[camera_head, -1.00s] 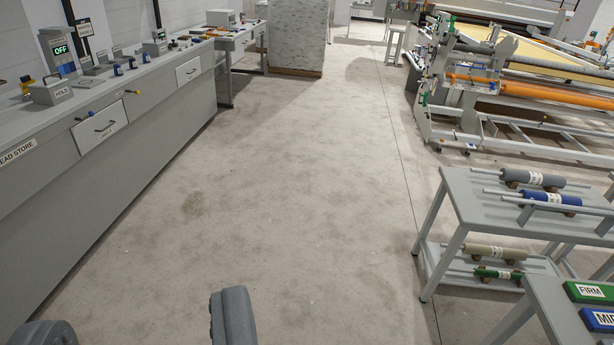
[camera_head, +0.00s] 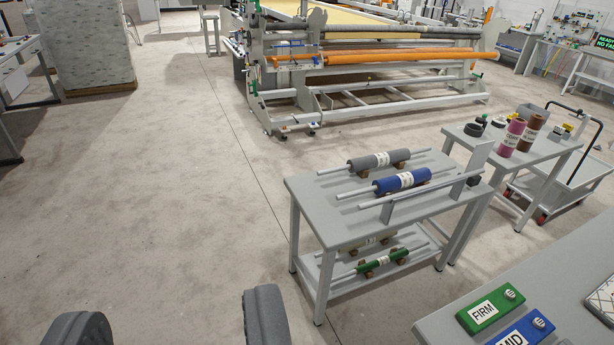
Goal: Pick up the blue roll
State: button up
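The blue roll (camera_head: 405,181) lies on the top of a grey two-level rack table (camera_head: 325,212), right of the picture's middle. It has a white label band and a thin rod through it, and rests on small brown supports. A grey roll (camera_head: 370,161) lies parallel behind it. A pale rail runs along its front side. My gripper (camera_head: 180,330) shows at the bottom edge as two dark, widely spaced fingers. It is open and empty, well short of the rack table and to its left.
The lower shelf holds a green roll (camera_head: 382,262) and a beige roll (camera_head: 362,244). A bench with FIRM (camera_head: 490,308) and MID (camera_head: 525,330) blocks fills the bottom right. A table of thread cones (camera_head: 512,137) stands right. The quilting frame (camera_head: 380,100) is behind. Floor on the left is clear.

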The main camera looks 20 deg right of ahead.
aim_at(400, 182)
jog(key=z, duration=0.25)
jog(key=i, duration=1.3)
jog(key=z, duration=0.35)
jog(key=i, duration=1.55)
jog(key=z, duration=0.1)
